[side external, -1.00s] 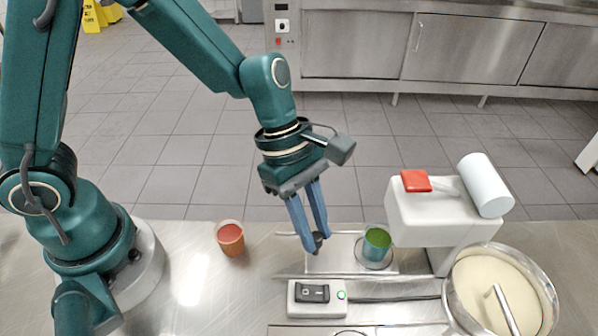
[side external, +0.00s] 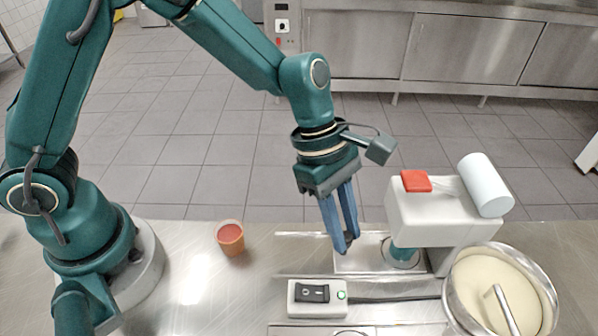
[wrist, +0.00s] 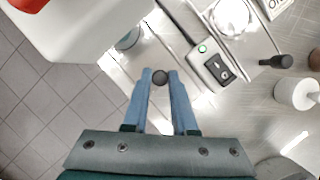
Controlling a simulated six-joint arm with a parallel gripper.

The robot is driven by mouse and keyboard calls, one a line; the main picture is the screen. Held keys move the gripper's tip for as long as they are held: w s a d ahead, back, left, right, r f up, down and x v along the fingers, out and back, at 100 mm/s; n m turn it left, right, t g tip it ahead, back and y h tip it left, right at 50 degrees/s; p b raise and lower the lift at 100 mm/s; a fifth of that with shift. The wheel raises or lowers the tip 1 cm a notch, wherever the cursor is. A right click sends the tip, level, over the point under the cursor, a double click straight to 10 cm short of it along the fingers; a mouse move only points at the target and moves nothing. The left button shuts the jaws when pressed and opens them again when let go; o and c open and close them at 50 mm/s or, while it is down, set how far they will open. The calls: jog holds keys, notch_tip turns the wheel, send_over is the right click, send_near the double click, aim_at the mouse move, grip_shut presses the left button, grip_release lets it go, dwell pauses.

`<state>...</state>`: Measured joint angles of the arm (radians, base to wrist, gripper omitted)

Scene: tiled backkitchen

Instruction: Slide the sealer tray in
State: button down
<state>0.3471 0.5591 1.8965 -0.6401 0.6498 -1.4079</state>
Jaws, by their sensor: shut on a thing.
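The sealer tray (side external: 350,262) is a flat metal plate on the counter, and it also shows in the wrist view (wrist: 122,68). A teal cup (side external: 402,256) stands on it, partly under the white sealer head (side external: 432,212); the cup's top is hidden by the head. My gripper (side external: 345,246) is at the tray's left end, pointing down. In the wrist view my gripper (wrist: 160,78) is shut on a dark round knob (wrist: 160,77), the tray's handle.
An orange cup (side external: 230,238) with red contents stands to the left. A switch box (side external: 318,298) with a green light sits in front of the tray. A steel pot (side external: 500,290) of pale contents stands at the right. The counter between the orange cup and tray is clear.

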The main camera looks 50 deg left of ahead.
jog(key=shift+w+d, duration=0.35)
jog(key=shift+r, duration=0.1)
jog(key=c, duration=0.7)
grip_release()
jog(key=shift+a, duration=0.1)
jog(key=shift+v, duration=2.5)
